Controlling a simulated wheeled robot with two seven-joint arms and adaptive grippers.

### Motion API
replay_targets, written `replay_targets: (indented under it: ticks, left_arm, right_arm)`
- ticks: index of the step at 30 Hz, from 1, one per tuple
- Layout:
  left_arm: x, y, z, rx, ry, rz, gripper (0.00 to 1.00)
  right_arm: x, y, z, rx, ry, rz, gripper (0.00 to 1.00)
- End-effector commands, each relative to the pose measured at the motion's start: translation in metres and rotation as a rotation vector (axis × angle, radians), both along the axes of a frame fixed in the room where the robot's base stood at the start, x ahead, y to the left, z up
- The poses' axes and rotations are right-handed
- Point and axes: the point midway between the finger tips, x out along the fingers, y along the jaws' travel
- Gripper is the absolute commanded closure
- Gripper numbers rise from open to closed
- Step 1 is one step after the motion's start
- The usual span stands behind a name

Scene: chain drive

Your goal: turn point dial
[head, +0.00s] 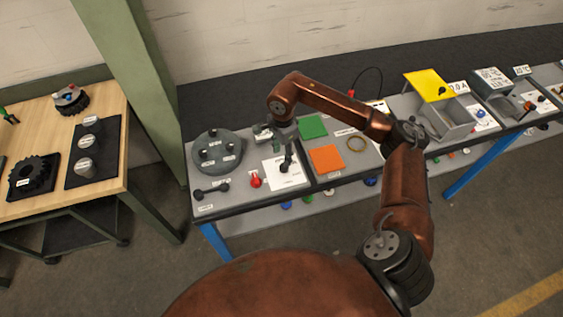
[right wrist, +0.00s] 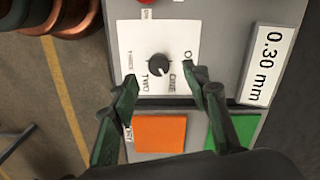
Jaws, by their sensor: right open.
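The point dial is a small dark round knob (right wrist: 158,67) on a white panel (right wrist: 138,34) with printed labels around it; ONE, TWO and THREE seem to be among them. In the head view the panel (head: 293,182) lies on the grey table, and my gripper hides much of the knob. My right gripper (right wrist: 165,84) is open and empty. Its two dark green fingertips reach toward the knob from either side in the wrist view, and the knob shows beyond and between them. I cannot tell how high they are above it. My left gripper is not in view.
Orange (head: 327,159) and green (head: 312,127) pads lie beside the panel. A red knob (head: 256,182), a dark lever (head: 210,190) and a round grey fixture (head: 217,152) stand to the left. A yellow-lidded box (head: 430,85) is further right.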

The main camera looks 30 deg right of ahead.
Motion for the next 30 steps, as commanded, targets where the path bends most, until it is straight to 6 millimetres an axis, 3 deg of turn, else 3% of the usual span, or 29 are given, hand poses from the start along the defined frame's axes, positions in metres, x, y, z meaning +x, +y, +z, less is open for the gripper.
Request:
replay_targets:
  ticks: [3,15,27,30]
  left_arm:
    - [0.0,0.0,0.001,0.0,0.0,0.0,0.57]
    - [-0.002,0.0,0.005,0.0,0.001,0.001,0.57]
    - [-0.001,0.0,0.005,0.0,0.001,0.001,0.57]
    - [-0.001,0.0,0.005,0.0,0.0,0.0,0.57]
  right_arm:
    - [-0.003,-0.008,-0.011,-0.015,0.008,-0.006,0.57]
    - [-0.004,-0.008,-0.068,-0.01,0.007,-0.009,0.57]
    - [-0.003,-0.006,-0.076,-0.01,0.005,-0.006,0.57]
    - [-0.003,-0.006,-0.076,-0.01,0.005,-0.006,0.64]
